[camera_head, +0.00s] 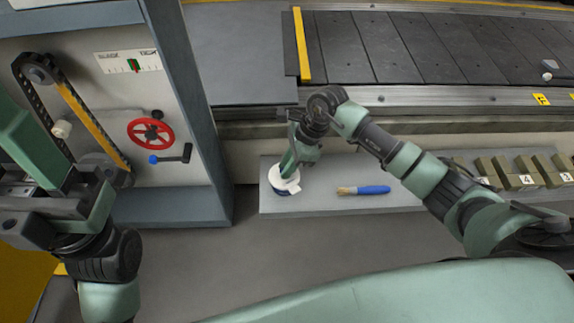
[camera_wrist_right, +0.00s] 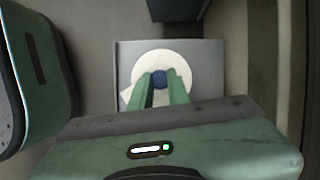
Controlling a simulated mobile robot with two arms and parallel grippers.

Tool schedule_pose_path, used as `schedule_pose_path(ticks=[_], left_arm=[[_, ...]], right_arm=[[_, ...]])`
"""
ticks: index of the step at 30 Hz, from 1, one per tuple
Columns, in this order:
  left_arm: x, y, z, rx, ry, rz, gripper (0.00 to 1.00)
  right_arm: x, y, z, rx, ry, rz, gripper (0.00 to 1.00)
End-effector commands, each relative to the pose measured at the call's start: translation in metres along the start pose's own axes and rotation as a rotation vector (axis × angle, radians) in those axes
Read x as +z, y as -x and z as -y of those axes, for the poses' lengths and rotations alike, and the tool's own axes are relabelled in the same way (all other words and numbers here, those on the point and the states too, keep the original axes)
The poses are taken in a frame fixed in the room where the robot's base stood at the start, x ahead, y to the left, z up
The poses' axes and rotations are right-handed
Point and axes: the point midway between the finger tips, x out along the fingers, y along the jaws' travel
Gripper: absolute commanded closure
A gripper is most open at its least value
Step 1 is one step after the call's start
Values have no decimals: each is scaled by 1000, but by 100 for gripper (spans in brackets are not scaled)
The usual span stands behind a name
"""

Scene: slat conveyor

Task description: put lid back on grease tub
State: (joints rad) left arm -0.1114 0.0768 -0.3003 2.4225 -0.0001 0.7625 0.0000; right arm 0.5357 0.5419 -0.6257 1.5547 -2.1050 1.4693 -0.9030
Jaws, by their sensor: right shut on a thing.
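The grease tub (camera_head: 286,193) stands near the left end of the grey shelf; a blue edge of it shows under the white lid (camera_head: 291,184). The lid is round with a small tab, and it also shows in the right wrist view (camera_wrist_right: 149,61). My right gripper (camera_head: 286,173) points down and is shut on the lid's blue knob (camera_wrist_right: 159,78). The lid is over the tub; I cannot tell whether it is seated or just above. My left gripper (camera_head: 35,205) is at the left edge, away from the tub, partly cut off, its fingers unclear.
A blue-handled brush (camera_head: 364,190) lies on the shelf (camera_head: 325,202) right of the tub. Several numbered blocks (camera_head: 524,180) stand at the shelf's right end. The slat conveyor (camera_head: 430,50) runs behind. A cabinet with a red handwheel (camera_head: 150,133) stands at left.

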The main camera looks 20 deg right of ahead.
Motion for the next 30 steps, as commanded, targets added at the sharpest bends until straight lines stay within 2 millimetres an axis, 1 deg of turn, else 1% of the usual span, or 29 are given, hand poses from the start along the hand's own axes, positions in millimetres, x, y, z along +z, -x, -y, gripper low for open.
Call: schedule_pose_path(ticks=[27,28,29,30], left_arm=[[-1,-4,0,7,-2,-18,52],[-1,-4,0,7,-2,-18,52],[-1,-4,0,7,-2,-18,52],[-1,-4,0,7,-2,-17,52]], right_arm=[[-2,-2,0,0,-1,0,100],[-1,-2,0,0,-1,0,78],[-1,-2,0,0,-1,0,69],[-1,-2,0,0,-1,0,58]])
